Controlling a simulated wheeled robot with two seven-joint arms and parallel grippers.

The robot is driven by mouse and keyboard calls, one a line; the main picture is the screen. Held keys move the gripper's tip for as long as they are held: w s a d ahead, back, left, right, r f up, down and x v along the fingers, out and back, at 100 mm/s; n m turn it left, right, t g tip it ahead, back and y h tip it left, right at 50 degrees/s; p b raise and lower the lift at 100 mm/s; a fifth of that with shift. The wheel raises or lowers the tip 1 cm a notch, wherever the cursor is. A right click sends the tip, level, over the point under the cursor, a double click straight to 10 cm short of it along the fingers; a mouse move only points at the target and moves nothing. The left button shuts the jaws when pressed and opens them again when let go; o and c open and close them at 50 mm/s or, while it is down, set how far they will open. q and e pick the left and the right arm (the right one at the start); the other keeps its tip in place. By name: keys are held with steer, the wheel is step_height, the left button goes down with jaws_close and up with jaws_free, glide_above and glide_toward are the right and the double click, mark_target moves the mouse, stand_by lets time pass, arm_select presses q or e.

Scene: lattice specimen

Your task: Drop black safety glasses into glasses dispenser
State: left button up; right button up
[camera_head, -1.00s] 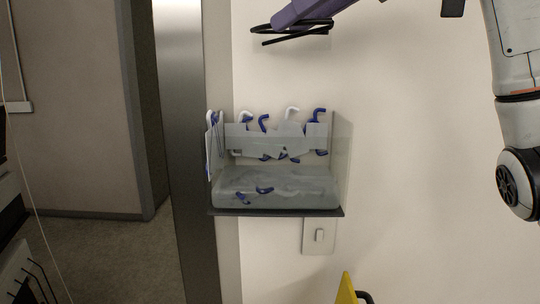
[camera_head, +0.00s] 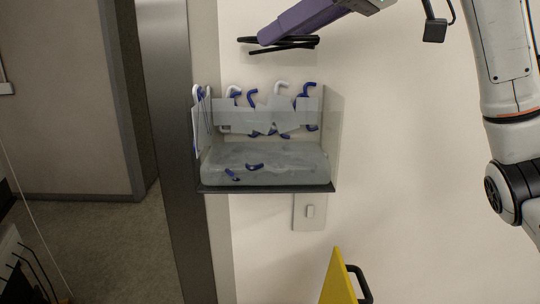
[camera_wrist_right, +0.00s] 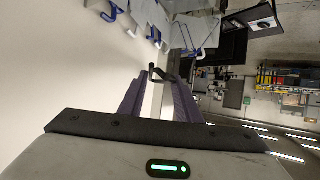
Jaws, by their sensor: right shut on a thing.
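The black safety glasses (camera_head: 304,42) show as thin dark temples at the tips of my right gripper (camera_head: 263,39). The gripper's purple fingers are shut on them, above the glasses dispenser. In the right wrist view, a dark part of the glasses (camera_wrist_right: 157,73) shows between the fingertips. The glasses dispenser (camera_head: 335,135) is a clear open-topped box on the wall. The held glasses are above its rim and apart from it. Glasses with blue and white temples stand and lie inside it. My left gripper is not in view.
A dark shelf edge (camera_head: 265,188) runs under the dispenser. A wall switch (camera_head: 309,211) is below it, and a yellow panel (camera_head: 338,280) with a black handle stands lower right. A metal door frame (camera_head: 170,120) is at left. The wall right of the dispenser is bare.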

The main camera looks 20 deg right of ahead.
steer(key=o, duration=1.1)
steer(key=shift+s+r, duration=0.1)
steer(key=shift+s+d+r, duration=0.1)
steer(key=shift+s+d, duration=0.1)
steer(key=b+v, duration=0.1)
steer(key=v, duration=0.8)
steer(key=shift+s+d, duration=0.2)
